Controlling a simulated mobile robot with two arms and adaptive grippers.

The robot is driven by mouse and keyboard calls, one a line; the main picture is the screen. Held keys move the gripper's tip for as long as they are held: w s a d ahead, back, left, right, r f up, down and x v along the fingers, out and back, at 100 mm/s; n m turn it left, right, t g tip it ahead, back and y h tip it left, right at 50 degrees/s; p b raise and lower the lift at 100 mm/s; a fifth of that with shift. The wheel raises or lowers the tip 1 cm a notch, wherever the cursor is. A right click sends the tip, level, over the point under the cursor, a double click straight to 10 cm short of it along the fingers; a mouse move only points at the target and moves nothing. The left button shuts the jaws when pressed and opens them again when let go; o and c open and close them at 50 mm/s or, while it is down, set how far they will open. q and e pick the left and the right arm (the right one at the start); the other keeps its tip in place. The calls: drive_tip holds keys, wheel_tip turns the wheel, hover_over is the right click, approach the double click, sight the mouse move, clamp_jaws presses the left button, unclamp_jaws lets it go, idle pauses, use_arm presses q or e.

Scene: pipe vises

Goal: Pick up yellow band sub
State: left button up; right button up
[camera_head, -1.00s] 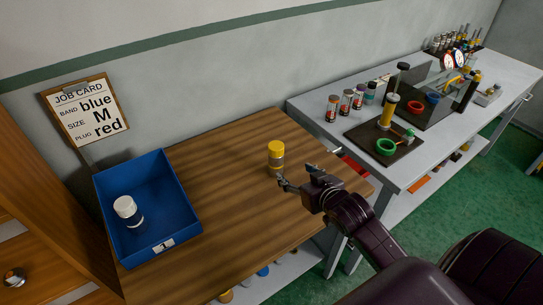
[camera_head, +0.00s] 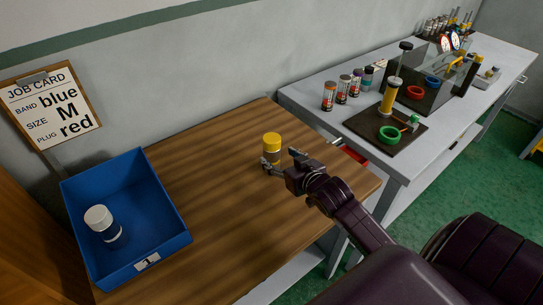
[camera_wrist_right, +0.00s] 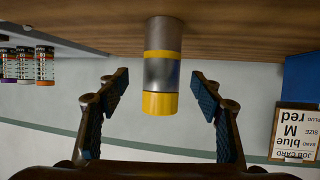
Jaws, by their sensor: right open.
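The yellow band sub (camera_head: 272,143) is a short grey cylinder with a yellow cap. It stands upright on the wooden table top (camera_head: 215,175). In the right wrist view the sub (camera_wrist_right: 161,72) appears upside down and shows a yellow band around its middle. My right gripper (camera_head: 280,158) is open at the sub's near side. In the wrist view its two blue-padded fingers lie to either side of the sub, with a visible gap at each side. In the head view one finger partly hides the sub's lower part. My left gripper is not in view.
A blue bin (camera_head: 167,252) with a white-capped cylinder (camera_head: 102,222) inside stands at the left. A job card (camera_head: 52,105) reads blue, M, red. The grey bench (camera_head: 306,95) behind carries several small bottles and a dark board (camera_head: 372,124) with a green ring (camera_head: 389,134).

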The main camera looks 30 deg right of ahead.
sight(276, 158)
drive_tip(key=shift+f+p+x, duration=0.15)
drive_tip(key=shift+p+x, duration=0.15)
drive_tip(key=shift+x, duration=1.05)
drive_tip(key=shift+f+p+x, duration=0.15)
drive_tip(key=shift+p+x, duration=0.15)
drive_tip(key=shift+x, duration=1.1)
drive_tip(key=shift+s+a, duration=0.1)
drive_tip(key=shift+a, duration=0.05)
clamp_jaws()
drive_tip(key=shift+r, duration=0.1)
